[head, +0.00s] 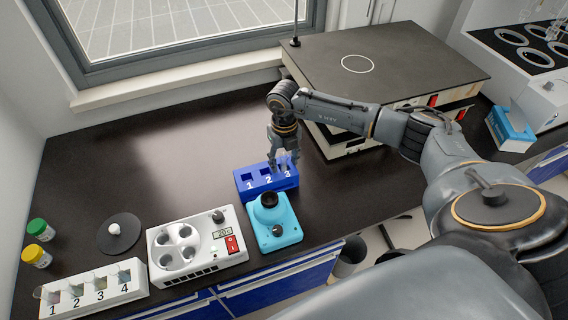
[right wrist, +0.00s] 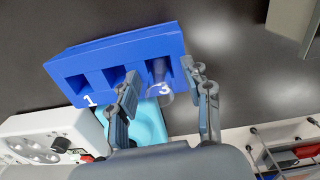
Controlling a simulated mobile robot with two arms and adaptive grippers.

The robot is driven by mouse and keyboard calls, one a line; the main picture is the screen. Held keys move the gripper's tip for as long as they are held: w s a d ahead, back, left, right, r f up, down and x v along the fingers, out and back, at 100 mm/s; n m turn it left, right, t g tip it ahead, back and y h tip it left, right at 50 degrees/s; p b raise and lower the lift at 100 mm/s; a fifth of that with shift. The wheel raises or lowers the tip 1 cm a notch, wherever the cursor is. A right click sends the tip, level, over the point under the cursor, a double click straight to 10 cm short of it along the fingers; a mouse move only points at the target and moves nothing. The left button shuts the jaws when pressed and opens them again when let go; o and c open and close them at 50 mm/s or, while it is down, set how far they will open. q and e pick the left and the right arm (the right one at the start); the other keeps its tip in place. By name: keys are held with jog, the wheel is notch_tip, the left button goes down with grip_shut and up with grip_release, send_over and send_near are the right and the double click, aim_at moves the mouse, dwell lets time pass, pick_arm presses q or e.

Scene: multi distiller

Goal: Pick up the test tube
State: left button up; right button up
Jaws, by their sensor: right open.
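A blue rack (head: 254,196) with slots numbered 1, 2 and 3 stands on the dark bench; it also shows in the right wrist view (right wrist: 115,47). A clear test tube (right wrist: 160,82) is in slot 3; slots 1 and 2 look empty in the right wrist view. My right gripper (head: 284,163) is directly above the slot 3 end, pointing down. In the right wrist view my right gripper (right wrist: 162,82) is open, with one finger on each side of the tube. Contact is not clear. In the head view the fingers largely hide the tube. My left gripper is not in view.
A turquoise device (head: 275,236) with a black top stands just in front of the rack. Left of it are a white four-well device (head: 197,243), a white numbered rack (head: 95,293) and a round black plate (head: 117,234). The bench behind and left is clear.

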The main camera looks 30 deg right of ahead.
grip_shut()
jog(key=shift+r, duration=0.15)
